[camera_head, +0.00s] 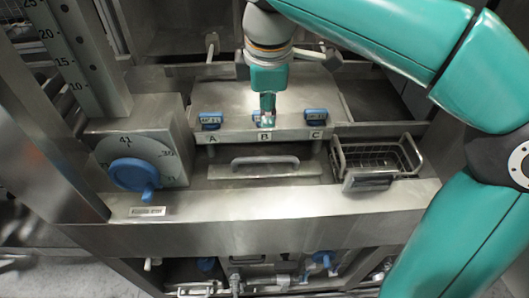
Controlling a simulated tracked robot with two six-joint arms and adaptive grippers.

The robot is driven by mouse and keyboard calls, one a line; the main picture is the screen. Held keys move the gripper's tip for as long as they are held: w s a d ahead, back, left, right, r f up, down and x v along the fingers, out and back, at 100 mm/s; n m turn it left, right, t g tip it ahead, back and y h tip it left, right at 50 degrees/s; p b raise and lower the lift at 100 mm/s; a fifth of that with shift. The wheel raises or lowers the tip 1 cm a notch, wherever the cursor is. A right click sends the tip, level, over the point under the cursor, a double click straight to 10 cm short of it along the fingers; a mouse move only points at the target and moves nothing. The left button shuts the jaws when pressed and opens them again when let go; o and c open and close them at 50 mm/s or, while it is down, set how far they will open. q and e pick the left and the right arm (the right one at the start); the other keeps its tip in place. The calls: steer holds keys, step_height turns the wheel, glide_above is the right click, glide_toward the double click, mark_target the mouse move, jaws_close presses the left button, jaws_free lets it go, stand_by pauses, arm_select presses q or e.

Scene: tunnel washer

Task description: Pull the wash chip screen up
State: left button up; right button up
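I cannot tell for sure which part is the wash chip screen. A flat metal plate with a grey bar handle (265,161) lies in the middle of the machine's front deck. A wire mesh basket (377,160) with a metal front grip sits in a recess to its right. My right gripper (267,117) points down over the blue knob at label B, behind the plate handle and apart from it. Its fingers look narrow from here, and whether they are open is unclear. They hide part of the B knob. My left gripper is out of view.
Blue knobs stand at labels A (210,120) and C (316,116). A large blue dial (134,174) is at the left, beside an upright scale post (82,55). Blue-handled valves and pipes (320,262) sit below the front edge. The deck in front of the plate is clear.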

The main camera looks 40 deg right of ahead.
mark_target(265, 158)
steer(key=shift+f, duration=0.1)
steer(key=w+f, duration=0.1)
steer(key=f, duration=0.4)
steer(key=w+d+f+b, duration=0.1)
steer(key=f, duration=0.5)
steer(key=w+f, duration=0.1)
steer(key=f, duration=0.4)
steer(key=shift+d+f+b, duration=0.2)
steer(key=shift+d+b, duration=0.1)
steer(key=shift+b, duration=0.05)
steer(key=shift+c, duration=0.2)
jaws_close()
